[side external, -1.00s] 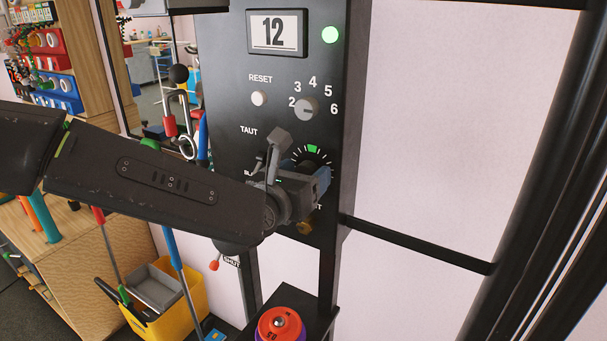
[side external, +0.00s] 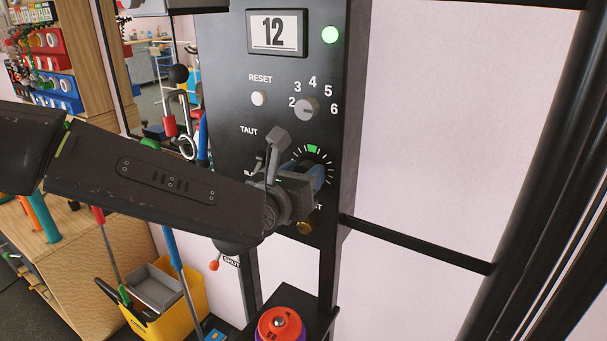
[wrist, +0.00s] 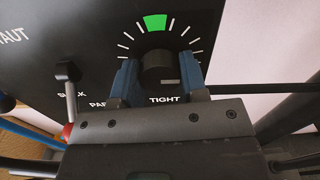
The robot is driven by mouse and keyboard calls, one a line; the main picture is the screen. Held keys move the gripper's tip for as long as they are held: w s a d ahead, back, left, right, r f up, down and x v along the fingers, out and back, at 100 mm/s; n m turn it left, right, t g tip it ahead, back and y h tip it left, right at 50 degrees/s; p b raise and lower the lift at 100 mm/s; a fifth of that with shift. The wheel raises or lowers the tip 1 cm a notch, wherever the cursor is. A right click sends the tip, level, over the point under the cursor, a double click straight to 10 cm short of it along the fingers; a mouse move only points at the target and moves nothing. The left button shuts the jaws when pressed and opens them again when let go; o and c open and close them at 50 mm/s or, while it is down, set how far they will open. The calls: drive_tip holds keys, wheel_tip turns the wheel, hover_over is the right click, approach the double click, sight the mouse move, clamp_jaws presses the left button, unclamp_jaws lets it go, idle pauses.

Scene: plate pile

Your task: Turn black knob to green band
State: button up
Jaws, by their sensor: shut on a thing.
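The black knob (wrist: 158,66) is on the dark panel above the word TIGHT in the wrist view. White tick marks fan out around its upper side, with the green band (wrist: 155,23) at the top of the dial. My gripper (wrist: 160,80) is shut on the knob, one blue finger on its left and one on its right. A small pale mark shows low on the knob's face. In the side view my gripper (side external: 318,177) is at the dial and hides the knob. The green band (side external: 312,149) shows just above it.
A lever (wrist: 68,85) stands left of my gripper. A red-topped object (side external: 281,325) is below.

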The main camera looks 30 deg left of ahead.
drive_tip(key=n, duration=0.9)
drive_tip(key=shift+n, duration=0.3)
drive_tip(key=n, duration=0.4)
drive_tip(key=shift+n, duration=2.5)
drive_tip(key=o, duration=0.9)
drive_tip(key=shift+o, duration=0.2)
